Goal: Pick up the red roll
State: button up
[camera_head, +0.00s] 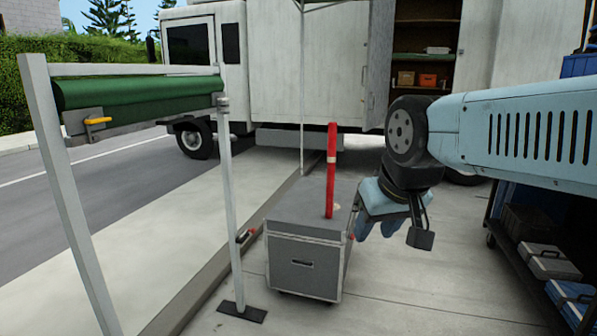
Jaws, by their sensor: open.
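The red roll (330,178) is a tall, thin red tube with a white band around its middle. It stands upright on the top of a grey wheeled case (292,222), near the middle of the view. My gripper (376,230) is at the right side of the case, to the right of the roll and lower than most of it. Its light blue fingers point down and are open. No contact with the roll shows. Part of the gripper is hidden behind its own wrist.
A metal stand with a green roller (140,90) is on the left, its post (230,200) left of the case. A white truck (275,65) is behind. A dark shelf cart (525,215) with several boxes is at the right. Bare pavement (390,300) lies right of the case.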

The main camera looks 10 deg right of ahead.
aim_at(331, 126)
jog(key=u, duration=0.2)
jog(key=i, duration=1.3)
jog(key=z, duration=0.85)
jog(key=i, duration=0.75)
jog(key=z, duration=0.6)
jog(key=k, duration=0.9)
jog(key=z, duration=0.15)
jog(key=i, duration=0.95)
jog(key=u, duration=0.1)
